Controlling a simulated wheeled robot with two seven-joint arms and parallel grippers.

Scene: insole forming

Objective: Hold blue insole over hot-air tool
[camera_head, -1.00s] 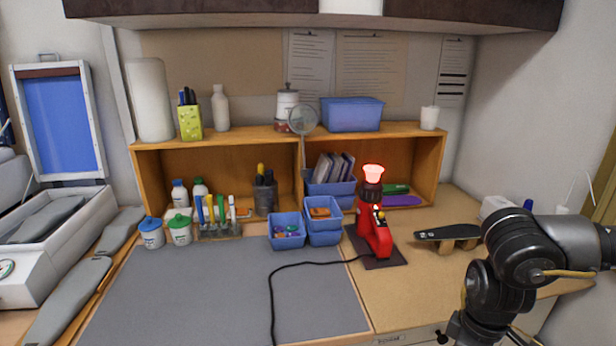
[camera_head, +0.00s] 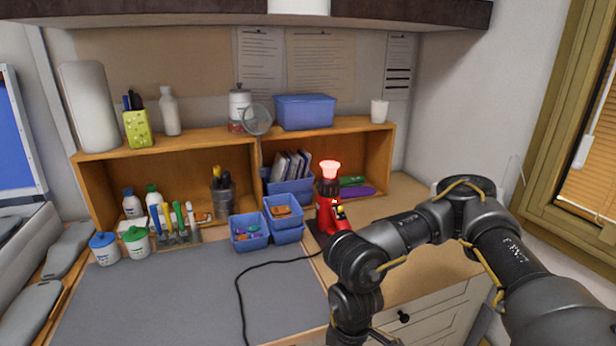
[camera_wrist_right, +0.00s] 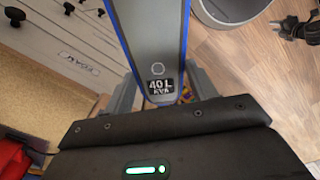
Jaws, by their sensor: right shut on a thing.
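The red hot-air tool (camera_head: 327,212) stands upright on the bench, its nozzle (camera_head: 330,170) glowing red. My right arm partly covers its lower part. In the right wrist view, a long grey insole with blue edges (camera_wrist_right: 152,35) and a "40 L" label sits between the fingers of my right gripper (camera_wrist_right: 162,93). The gripper is shut on it, and the insole extends out beyond the top of the picture. In the head view my right arm bends down in front of the tool; its gripper and the insole are below the picture. My left gripper is not in view.
Blue bins (camera_head: 249,232) stand left of the tool, before the wooden shelf (camera_head: 160,146). A black cable (camera_head: 240,290) crosses the grey mat (camera_head: 180,300). Drawers (camera_head: 440,315) are at the bench front. In the wrist view a round grey bin (camera_wrist_right: 225,10) stands on the floor.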

